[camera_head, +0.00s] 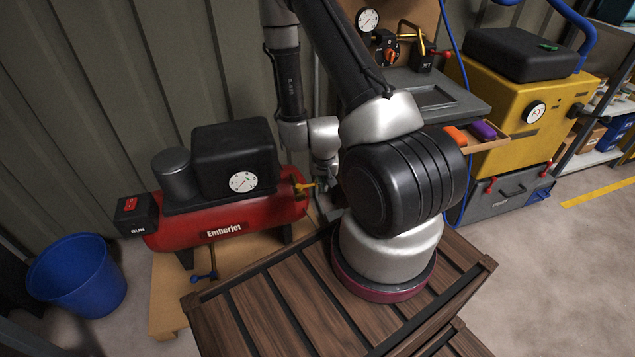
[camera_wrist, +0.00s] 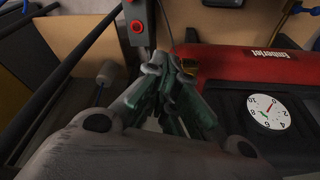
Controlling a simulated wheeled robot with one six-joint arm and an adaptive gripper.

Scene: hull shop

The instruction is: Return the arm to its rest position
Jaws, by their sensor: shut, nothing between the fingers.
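My arm is bent over the slatted wooden top in the head view, its upper links reaching toward the back. My gripper (camera_head: 326,198) hangs beside the right end of the red Emberjet compressor (camera_head: 225,225), close to a yellow valve handle (camera_head: 303,186); my arm partly hides it. In the wrist view my gripper (camera_wrist: 178,78) has its fingers drawn together with nothing held. The compressor (camera_wrist: 235,62) lies to the right there, its gauge (camera_wrist: 268,112) facing up. I cannot tell whether the fingertips touch anything.
A blue bucket (camera_head: 78,277) stands on the floor at left. A yellow machine (camera_head: 515,115) stands at right. An orange item (camera_head: 455,136) and a purple item (camera_head: 484,130) lie on a small shelf behind my arm. Open floor (camera_head: 560,265) lies to the right.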

